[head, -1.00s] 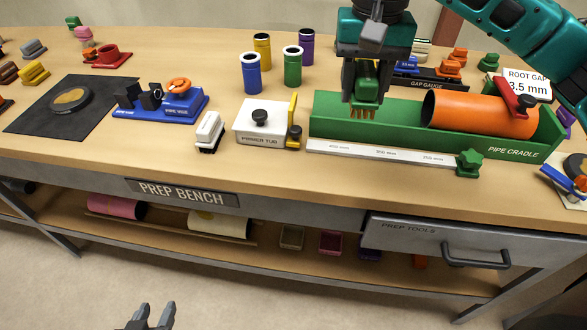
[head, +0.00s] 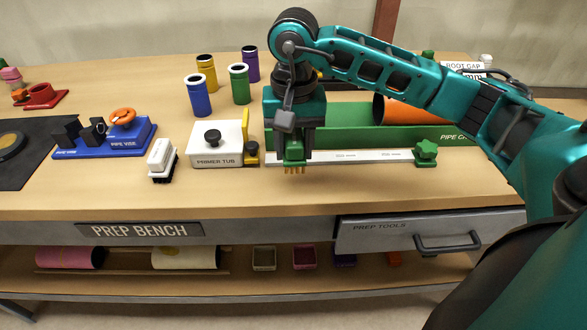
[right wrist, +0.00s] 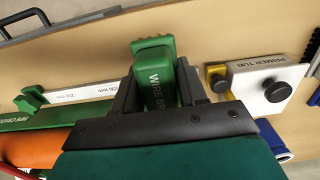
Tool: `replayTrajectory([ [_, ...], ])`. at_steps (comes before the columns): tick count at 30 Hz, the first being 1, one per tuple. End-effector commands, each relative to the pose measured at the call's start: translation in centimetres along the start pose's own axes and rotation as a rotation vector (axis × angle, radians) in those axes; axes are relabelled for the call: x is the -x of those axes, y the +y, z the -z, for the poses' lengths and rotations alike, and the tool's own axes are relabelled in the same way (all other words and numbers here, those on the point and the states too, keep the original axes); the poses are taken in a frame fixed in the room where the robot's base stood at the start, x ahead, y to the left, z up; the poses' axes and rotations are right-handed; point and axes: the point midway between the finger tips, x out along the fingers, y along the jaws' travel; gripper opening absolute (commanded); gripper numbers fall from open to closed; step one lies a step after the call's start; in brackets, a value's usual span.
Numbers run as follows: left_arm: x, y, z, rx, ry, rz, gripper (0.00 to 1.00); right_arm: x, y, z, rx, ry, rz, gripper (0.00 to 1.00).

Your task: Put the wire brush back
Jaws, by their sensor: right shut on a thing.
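The wire brush (head: 294,154) is a green block with tan bristles pointing down. My right gripper (head: 294,148) is shut on it and holds it upright in front of the left end of the green pipe cradle, apparently just above the bench top. My left gripper is not in view.
The primer tub (head: 213,152) and a white-handled brush (head: 162,158) stand to the left. The pipe cradle (head: 340,137), a white ruler (head: 360,156) and a green knob (head: 426,152) lie to the right. Below is the shut PREP TOOLS drawer (head: 370,236). The bench front (head: 260,190) is clear.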

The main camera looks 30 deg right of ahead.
Motion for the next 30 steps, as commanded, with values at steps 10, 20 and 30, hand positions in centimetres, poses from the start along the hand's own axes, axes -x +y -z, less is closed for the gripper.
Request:
replayTrajectory([
  [10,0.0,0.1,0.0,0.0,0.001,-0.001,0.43,-3.2,0.0,0.0,0.0,-0.001,0.0,0.0],
  [20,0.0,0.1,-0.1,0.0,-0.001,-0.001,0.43,-6.0,-0.1,0.0,0.0,0.002,0.002,0.0],
  [30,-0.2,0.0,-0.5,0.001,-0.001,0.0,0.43,-6.3,0.0,0.0,0.0,0.001,0.001,0.49],
])
